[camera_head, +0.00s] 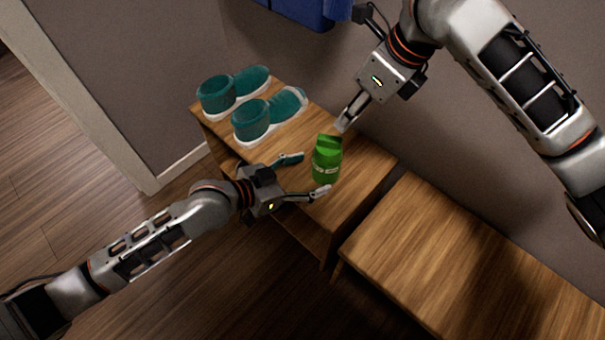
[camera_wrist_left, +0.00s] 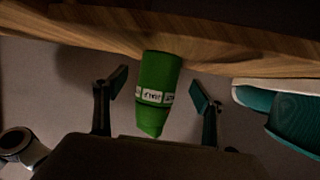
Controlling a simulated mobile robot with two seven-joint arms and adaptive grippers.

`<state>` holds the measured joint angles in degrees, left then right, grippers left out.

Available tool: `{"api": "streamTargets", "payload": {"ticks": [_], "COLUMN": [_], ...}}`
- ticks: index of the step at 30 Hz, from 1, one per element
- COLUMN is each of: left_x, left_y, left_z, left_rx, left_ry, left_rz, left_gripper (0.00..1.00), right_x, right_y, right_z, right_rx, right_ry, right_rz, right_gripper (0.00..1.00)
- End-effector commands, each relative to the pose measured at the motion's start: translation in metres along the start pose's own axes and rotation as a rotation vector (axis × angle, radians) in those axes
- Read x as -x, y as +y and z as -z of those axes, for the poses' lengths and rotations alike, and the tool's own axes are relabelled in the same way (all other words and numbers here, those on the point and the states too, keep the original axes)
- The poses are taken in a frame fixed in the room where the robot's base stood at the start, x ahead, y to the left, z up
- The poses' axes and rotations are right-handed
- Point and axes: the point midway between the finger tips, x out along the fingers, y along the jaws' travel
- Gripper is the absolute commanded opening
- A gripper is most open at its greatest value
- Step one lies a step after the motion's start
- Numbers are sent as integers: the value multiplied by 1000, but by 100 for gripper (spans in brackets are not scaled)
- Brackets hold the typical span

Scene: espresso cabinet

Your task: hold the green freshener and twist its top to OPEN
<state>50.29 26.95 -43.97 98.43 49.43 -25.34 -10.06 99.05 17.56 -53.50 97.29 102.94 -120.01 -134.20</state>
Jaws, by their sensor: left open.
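The green freshener (camera_head: 325,167) stands upright on the wooden bench, with a pale lettered band around it. Its angled top (camera_head: 329,142) is just below the fingertips of my right gripper (camera_head: 344,124). Those fingers look close together from this side; whether they touch or grip the top is unclear. My left gripper (camera_head: 308,176) is open, its fingers pointing at the freshener's body from the left, one on each side. In the left wrist view, which is upside down, the freshener (camera_wrist_left: 156,80) appears between the two spread fingers (camera_wrist_left: 160,108), apart from both.
Teal shoes with white soles (camera_head: 268,113) stand on the same bench (camera_head: 352,187), left of the freshener; one shows in the left wrist view (camera_wrist_left: 290,115). A second wooden bench (camera_head: 460,255) is at the lower right. A wall is behind, with blue cloth (camera_head: 300,10) hanging at the top.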

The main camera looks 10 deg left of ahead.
Motion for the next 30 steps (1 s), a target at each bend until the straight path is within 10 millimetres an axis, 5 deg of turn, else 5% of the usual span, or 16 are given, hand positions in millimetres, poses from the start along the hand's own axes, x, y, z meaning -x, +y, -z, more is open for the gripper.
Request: {"api": "streamTargets", "payload": {"ticks": [12, 23, 24, 30], "left_x": [-54, -60, -60, -60], "left_y": [0, 0, 0, 0], "left_z": [1, 1, 1, 1], "left_rx": [-1, -1, -1, -2], "left_ry": [2, 2, 2, 2], "left_rz": [1, 1, 1, 1], "left_gripper": [70, 70, 67, 15], "right_x": [0, 0, 0, 0], "right_y": [0, 0, 0, 0], "right_z": [0, 0, 0, 0], "right_rx": [0, 0, 0, 0], "right_ry": [0, 0, 0, 0], "right_rz": [0, 0, 0, 0], "right_gripper": [28, 28, 28, 28]}}
